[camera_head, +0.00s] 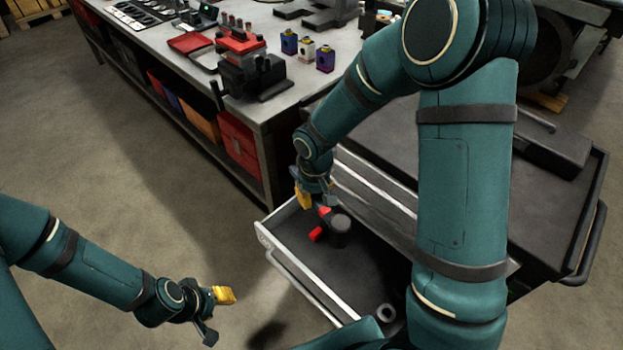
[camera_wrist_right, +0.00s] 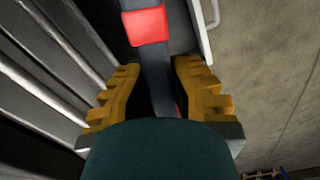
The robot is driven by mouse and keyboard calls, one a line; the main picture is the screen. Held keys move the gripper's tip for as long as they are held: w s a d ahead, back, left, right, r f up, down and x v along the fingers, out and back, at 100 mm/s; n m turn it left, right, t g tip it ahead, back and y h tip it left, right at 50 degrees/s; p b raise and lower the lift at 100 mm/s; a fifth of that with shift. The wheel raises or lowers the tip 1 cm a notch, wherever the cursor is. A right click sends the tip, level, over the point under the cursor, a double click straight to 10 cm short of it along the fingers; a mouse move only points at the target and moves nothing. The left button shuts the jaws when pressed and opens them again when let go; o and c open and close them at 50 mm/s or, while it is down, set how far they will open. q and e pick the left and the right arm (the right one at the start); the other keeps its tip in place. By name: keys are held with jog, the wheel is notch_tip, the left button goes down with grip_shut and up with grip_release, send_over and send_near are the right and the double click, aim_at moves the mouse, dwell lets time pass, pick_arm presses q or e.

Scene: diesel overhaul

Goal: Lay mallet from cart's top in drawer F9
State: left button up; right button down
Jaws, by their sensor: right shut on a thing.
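The mallet (camera_head: 340,231), with a dark head and red parts, is at the far end of an open drawer (camera_head: 343,283) in the cart. My right gripper (camera_head: 316,202) points down over that end, shut on the mallet. In the right wrist view, the grey handle (camera_wrist_right: 156,80) with a red band runs between the yellow fingers (camera_wrist_right: 155,98). I cannot tell whether the mallet touches the drawer floor. The drawer's label is too small to read. My left gripper (camera_head: 217,314) is open and empty over the floor, left of the drawer.
A grey ring-shaped part (camera_head: 386,312) lies in the drawer's near end. The cart's dark top (camera_head: 545,215) is partly behind my right arm.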

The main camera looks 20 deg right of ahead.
jog(key=d+f+n+b, duration=0.1)
jog(key=d+f+b, duration=0.1)
jog(key=f, duration=0.6)
jog(key=s+d+f+n+b, duration=0.1)
jog(key=d+f+b, duration=0.2)
jog(key=f, duration=0.5)
jog(key=s+d+f+n+b, duration=0.1)
jog(key=d+f+b, duration=0.1)
jog(key=f, duration=0.7)
jog(key=shift+s+d+b, duration=0.15)
jog(key=shift+d+b, duration=0.1)
jog(key=shift+b, duration=0.65)
pick_arm(q)
notch_tip(320, 180, down, 10)
jog(key=shift+s+a+r, duration=0.2)
jog(key=shift+a, duration=0.1)
pick_arm(e)
jog(key=shift+f, duration=0.65)
jog(key=shift+f, duration=0.15)
jog(key=shift+f, duration=0.6)
jog(key=c, duration=1)
grip_release()
jog(key=shift+f, duration=0.1)
jog(key=shift+o, duration=0.2)
